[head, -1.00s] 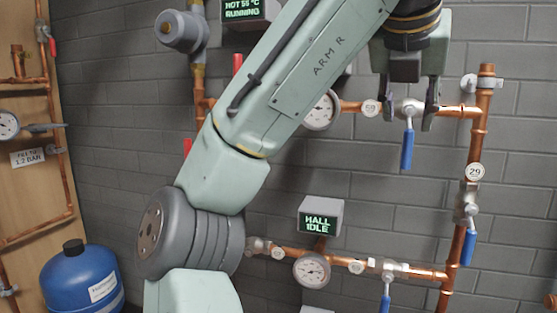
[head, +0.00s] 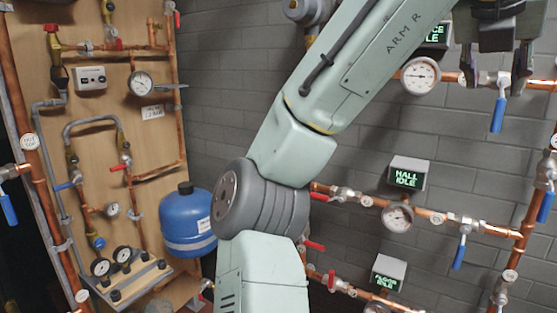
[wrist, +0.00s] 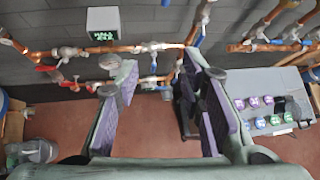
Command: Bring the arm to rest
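My arm, marked ARM R, rises from the bottom middle to the upper right in the head view. My gripper (head: 497,78) hangs at the upper right with its fingers apart, in front of the upper copper pipe and a valve with a blue lever (head: 498,115) that hangs down. In the wrist view my gripper (wrist: 165,95) shows both fingers with purple pads, spread wide. I see nothing held between them. I cannot tell exactly how far the fingers are from the pipe.
A box reading HALL IDLE (head: 408,178) is above a gauge (head: 398,217) on the middle pipe. A blue tank (head: 186,228) stands left of my arm, by a wooden board (head: 105,150) with pipes. In the wrist view, a grey panel (wrist: 268,92) with coloured knobs is at right. Red floor (wrist: 60,115) is partly bare.

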